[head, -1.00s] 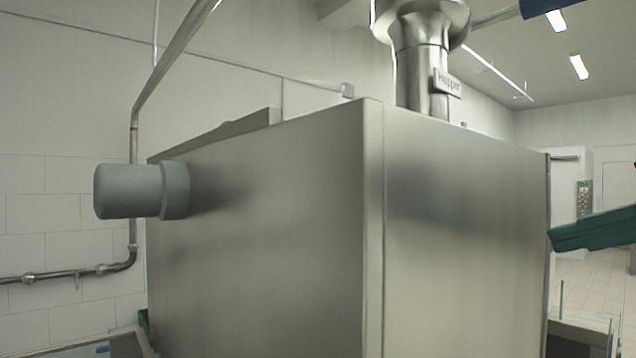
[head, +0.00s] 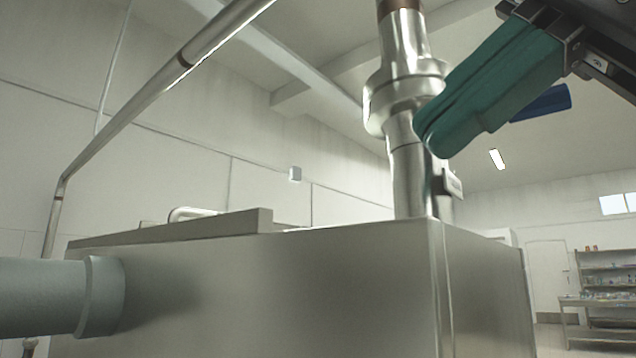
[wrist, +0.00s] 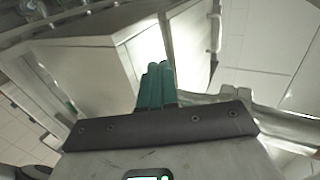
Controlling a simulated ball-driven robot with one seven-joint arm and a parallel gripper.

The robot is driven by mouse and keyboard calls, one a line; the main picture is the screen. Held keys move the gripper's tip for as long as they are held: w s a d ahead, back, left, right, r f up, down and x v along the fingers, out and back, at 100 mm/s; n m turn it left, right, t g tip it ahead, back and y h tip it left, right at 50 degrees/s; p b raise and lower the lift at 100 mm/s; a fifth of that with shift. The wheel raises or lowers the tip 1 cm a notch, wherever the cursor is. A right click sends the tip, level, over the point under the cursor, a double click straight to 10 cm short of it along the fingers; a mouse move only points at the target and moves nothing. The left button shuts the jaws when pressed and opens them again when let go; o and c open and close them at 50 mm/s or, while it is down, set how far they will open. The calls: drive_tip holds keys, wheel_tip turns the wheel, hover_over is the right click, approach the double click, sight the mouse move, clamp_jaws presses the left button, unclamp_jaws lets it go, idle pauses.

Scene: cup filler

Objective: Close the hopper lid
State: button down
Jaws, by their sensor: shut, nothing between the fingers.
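A large steel box (head: 300,285) fills the lower part of the head view. A shiny metal column (head: 408,165) with a flared collar rises from its top. A small tag on the column is seen nearly edge-on. A flat raised panel (head: 215,228) lies along the box's top at the left, with a curved pale handle-like bar behind it. I cannot tell for sure which part is the hopper lid. My gripper (head: 432,138) has green fingers, shut and empty, high above the box, overlapping the column in the picture. The fingers (wrist: 155,85) also show together in the wrist view.
A thick grey cylinder (head: 45,297) sticks out from the box's left side. A metal pipe (head: 120,105) runs along the left wall. At the right is open room with a shelf rack (head: 605,290). The wrist view shows a pale boxy body (wrist: 85,75) beyond the fingers.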

sight(290, 226)
drive_tip(key=p+x, duration=0.1)
drive_tip(key=x, duration=0.5)
drive_tip(key=shift+w+a+f+p, duration=0.15)
drive_tip(key=shift+w+a+p, duration=0.05)
drive_tip(key=shift+a+p, duration=0.15)
drive_tip(key=shift+w+a+p, duration=0.55)
drive_tip(key=shift+w+a, duration=0.2)
drive_tip(key=shift+a, duration=0.2)
drive_tip(key=shift+w+a, duration=0.45)
drive_tip(key=shift+a, duration=0.05)
drive_tip(key=w+a, duration=0.1)
drive_tip(key=a, duration=0.1)
drive_tip(key=w+a, duration=0.1)
drive_tip(key=w, duration=0.1)
drive_tip(key=shift+a, duration=0.4)
drive_tip(key=shift+d+p, duration=0.1)
drive_tip(key=shift+p, duration=0.2)
